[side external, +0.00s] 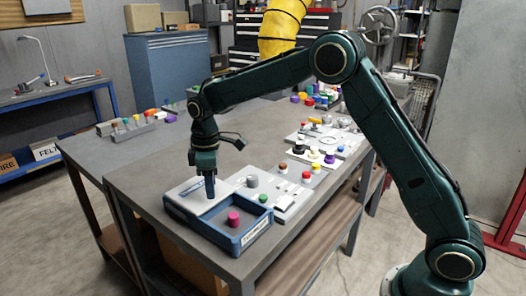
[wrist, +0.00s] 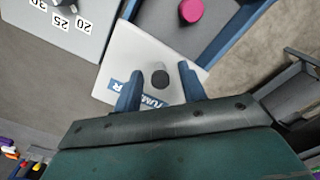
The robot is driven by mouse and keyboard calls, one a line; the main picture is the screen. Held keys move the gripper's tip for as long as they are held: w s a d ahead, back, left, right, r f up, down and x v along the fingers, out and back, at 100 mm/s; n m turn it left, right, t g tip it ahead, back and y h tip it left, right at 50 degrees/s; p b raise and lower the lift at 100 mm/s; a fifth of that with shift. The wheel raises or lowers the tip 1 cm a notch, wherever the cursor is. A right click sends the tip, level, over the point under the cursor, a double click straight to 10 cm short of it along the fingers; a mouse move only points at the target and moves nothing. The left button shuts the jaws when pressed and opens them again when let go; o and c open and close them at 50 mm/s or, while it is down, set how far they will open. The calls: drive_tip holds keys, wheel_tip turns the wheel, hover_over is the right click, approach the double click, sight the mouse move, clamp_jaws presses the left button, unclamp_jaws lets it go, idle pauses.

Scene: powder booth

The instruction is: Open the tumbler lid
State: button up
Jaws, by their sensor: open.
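The tumbler is a blue open-topped box (side external: 224,243) on the near end of the bench. Its pale grey lid (side external: 186,204) lies over the back left part, leaving the front right part uncovered. A magenta cylinder (side external: 234,219) stands in the uncovered part; it also shows in the wrist view (wrist: 190,11). My gripper (side external: 210,192) points down at the lid. In the wrist view my gripper (wrist: 158,84) is open, with a dark round knob (wrist: 160,79) on the lid between its fingers. The fingers appear apart from the knob. The lid's label (wrist: 150,101) is partly hidden.
A grey panel with knobs and buttons (side external: 285,199) sits close to the right of the box; its numbered dial (wrist: 62,8) shows in the wrist view. More panels with coloured knobs (side external: 318,150) stand farther along the bench. The bench top (side external: 135,178) left of the box is clear.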

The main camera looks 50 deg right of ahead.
wheel_tip(320, 180, up, 13)
idle(0.5)
idle(0.3)
drive_tip(key=s+d+r+m+t, duration=0.2)
drive_tip(key=s+r, duration=0.2)
drive_tip(key=s, duration=0.5)
drive_tip(key=s+d+r+m+t, duration=0.1)
drive_tip(key=s+d+r+m, duration=0.15)
drive_tip(key=s, duration=0.75)
drive_tip(key=s+d+f+m+t, duration=0.1)
drive_tip(key=s+f+m, duration=0.3)
drive_tip(key=s, duration=1.1)
wheel_tip(320, 180, down, 2)
drive_tip(key=shift+s+d+f+t, duration=0.1)
drive_tip(key=shift+s+d+t, duration=0.2)
drive_tip(key=shift+t, duration=0.5)
